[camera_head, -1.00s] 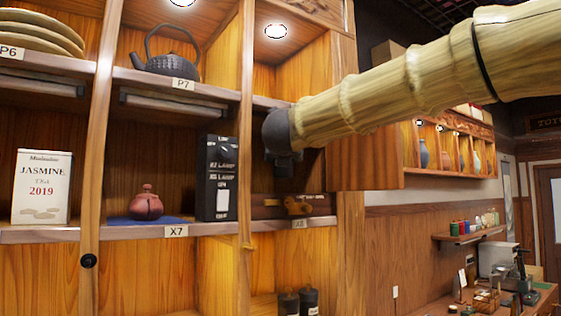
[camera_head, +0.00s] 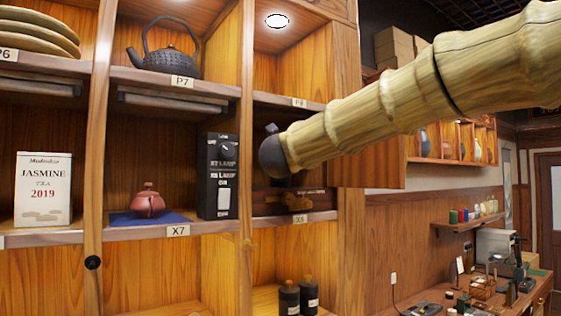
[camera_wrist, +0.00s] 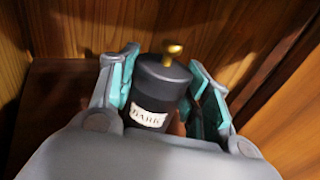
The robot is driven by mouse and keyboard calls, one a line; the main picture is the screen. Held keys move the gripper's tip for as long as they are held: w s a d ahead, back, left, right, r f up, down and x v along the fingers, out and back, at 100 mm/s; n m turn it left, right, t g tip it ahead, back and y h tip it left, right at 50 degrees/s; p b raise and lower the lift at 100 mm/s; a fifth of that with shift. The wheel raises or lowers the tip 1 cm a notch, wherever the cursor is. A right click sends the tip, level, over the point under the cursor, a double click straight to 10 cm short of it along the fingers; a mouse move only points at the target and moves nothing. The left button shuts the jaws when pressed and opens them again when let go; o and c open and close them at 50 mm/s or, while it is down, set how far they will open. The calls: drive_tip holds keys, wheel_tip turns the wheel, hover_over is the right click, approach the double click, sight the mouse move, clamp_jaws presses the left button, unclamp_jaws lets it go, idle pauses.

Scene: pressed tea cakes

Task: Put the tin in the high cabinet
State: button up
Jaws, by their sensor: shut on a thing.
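My gripper (camera_wrist: 165,98) is shut on a dark tin (camera_wrist: 160,92) with a gold knob on its lid and a pale label that seems to read DARK. In the wrist view the tin stands between teal finger pads, above or on a dark brown surface; I cannot tell which. In the head view my arm's dark end is at the right column of the cabinet (camera_head: 246,180), in front of the compartment above label X8. The fingers and the held tin are hidden there.
The compartment labelled P8 (camera_head: 290,75) looks empty. A wooden box (camera_head: 290,200) lies below my arm's end. A black box (camera_head: 217,190), a red teapot (camera_head: 147,203) and a Jasmine tin (camera_head: 43,190) stand to the left. A wooden panel (camera_head: 375,165) juts out at right.

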drive_tip(key=shift+a+f, duration=0.1)
drive_tip(key=shift+f, duration=0.05)
drive_tip(key=o, duration=1)
drive_tip(key=shift+r, duration=0.25)
drive_tip(key=shift+s+f+b, duration=0.1)
drive_tip(key=shift+s+b, duration=2.6)
drive_tip(key=shift+s, duration=3.4)
